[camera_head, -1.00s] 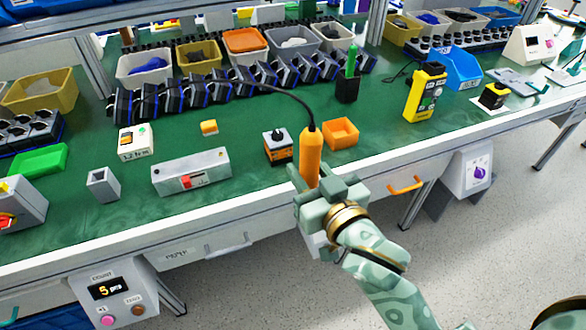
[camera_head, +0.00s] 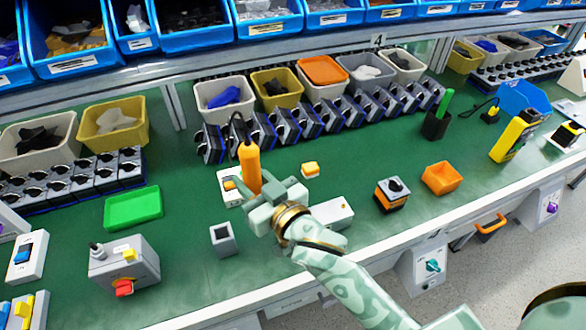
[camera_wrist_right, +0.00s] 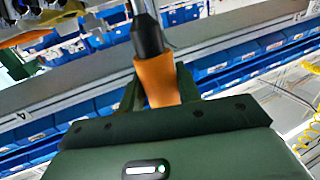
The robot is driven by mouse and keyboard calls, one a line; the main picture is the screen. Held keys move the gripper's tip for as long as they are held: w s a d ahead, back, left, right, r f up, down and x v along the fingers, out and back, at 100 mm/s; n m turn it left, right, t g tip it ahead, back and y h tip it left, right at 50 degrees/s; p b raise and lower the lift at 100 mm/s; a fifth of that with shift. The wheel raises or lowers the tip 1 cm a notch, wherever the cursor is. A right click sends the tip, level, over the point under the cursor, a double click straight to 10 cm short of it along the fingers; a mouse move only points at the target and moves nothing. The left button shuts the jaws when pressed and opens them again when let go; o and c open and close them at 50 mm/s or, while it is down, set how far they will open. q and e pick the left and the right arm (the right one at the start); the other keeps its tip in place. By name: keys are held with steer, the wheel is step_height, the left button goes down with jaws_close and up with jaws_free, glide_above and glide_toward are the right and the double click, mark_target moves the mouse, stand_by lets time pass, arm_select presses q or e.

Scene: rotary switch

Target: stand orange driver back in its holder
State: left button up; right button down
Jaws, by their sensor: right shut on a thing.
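The orange driver (camera_head: 250,168) is held upright in my right gripper (camera_head: 266,193), above the bench, with its cord rising from its top. In the right wrist view the driver (camera_wrist_right: 158,80) shows its orange body and black end between the fingers. An open-topped grey square holder (camera_head: 222,238) stands empty on the green bench, below and left of the gripper. A black holder (camera_head: 435,127) with a green driver (camera_head: 444,101) in it stands at the back right. The held driver's lower end is hidden by the gripper. My left gripper is out of view.
A grey box with a red button (camera_head: 124,270) and a green tray (camera_head: 133,208) lie left of the grey holder. A white switch box (camera_head: 231,188) is partly behind the driver. A rotary switch (camera_head: 393,195) and an orange bin (camera_head: 442,178) stand to the right.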

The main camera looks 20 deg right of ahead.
arm_select(q)
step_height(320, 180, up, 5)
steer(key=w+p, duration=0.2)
steer(key=p, duration=0.2)
arm_select(e)
steer(key=a+n+g+y, duration=0.1)
steer(key=a+n+y, duration=0.2)
steer(key=a, duration=0.6)
arm_select(q)
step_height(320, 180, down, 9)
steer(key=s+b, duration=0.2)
steer(key=b, duration=0.7)
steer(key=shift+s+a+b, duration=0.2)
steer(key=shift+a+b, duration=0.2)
arm_select(e)
step_height(320, 180, down, 11)
steer(key=shift+w+g+y, duration=0.3)
steer(key=shift+w, duration=0.1)
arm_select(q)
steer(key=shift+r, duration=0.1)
arm_select(e)
steer(key=shift+f, duration=0.5)
steer(key=c, duration=0.9)
jaws_free()
steer(key=shift+f, duration=0.1)
steer(key=shift+s+d, duration=0.15)
